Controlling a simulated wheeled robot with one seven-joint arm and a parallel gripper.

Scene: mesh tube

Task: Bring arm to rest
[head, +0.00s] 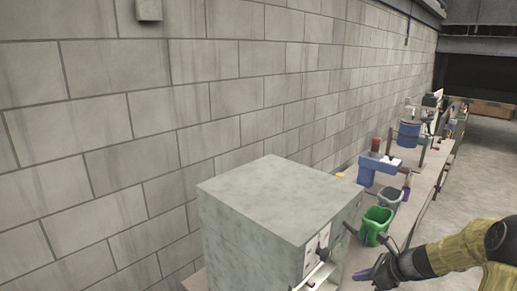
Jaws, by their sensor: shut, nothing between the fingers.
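My arm, in yellow covering, comes in from the lower right of the head view. My gripper (372,272) is at its end, dark with a purple tip, low in the picture and pointing left. It is shut and I see nothing held in it. It shows just right of a grey-green box-shaped cabinet (272,197); I cannot tell how far apart they are.
A long bench (424,190) runs along the block wall (235,95). On it are a green bin (376,222), a grey bin (391,197), a blue device (377,172) and a blue container (409,133). Open floor (485,165) lies right.

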